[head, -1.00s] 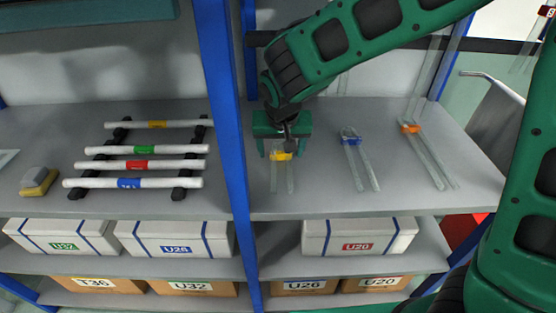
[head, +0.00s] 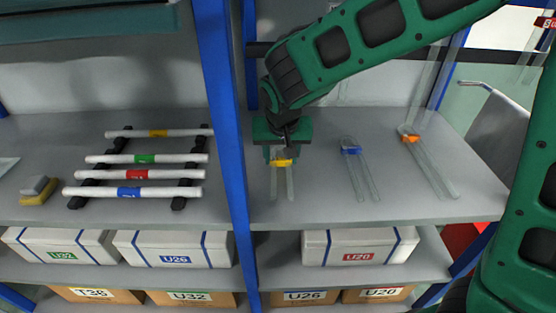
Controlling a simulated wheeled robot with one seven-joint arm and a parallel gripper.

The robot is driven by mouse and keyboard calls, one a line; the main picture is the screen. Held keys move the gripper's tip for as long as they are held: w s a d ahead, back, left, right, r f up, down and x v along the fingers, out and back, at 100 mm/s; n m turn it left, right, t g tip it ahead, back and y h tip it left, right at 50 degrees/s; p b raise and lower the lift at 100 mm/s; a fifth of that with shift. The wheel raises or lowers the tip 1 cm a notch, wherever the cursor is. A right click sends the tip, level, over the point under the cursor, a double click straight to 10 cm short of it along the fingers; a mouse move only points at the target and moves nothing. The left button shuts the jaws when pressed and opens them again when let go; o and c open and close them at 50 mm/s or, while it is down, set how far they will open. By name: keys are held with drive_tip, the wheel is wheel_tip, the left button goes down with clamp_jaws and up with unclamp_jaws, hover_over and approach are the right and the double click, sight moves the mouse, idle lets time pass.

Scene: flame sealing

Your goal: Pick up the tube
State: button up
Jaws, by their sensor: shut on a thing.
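My gripper (head: 281,150) is over the left part of the right-hand shelf, pointing down. It is shut on a clear U-shaped tube with a yellow band (head: 282,163). The tube's two legs extend toward the shelf's front edge. I cannot tell whether the tube touches the shelf. A clear U-shaped tube with a blue band (head: 351,150) lies to its right. A longer clear tube with an orange band (head: 410,138) lies farther right. The gripper hides the rear end of the yellow-banded tube.
A blue post (head: 222,120) stands just left of my gripper. Beyond it, several white rods with coloured labels (head: 145,159) rest on black holders. A yellow-and-grey block (head: 38,190) lies far left. White boxes (head: 358,247) stand on the shelf below. The right shelf's front is clear.

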wheel_tip(320, 180, up, 3)
drive_tip(key=shift+f, duration=0.2)
drive_tip(key=s, duration=1.8)
drive_tip(key=shift+a+f, duration=0.15)
drive_tip(key=shift+a, duration=0.15)
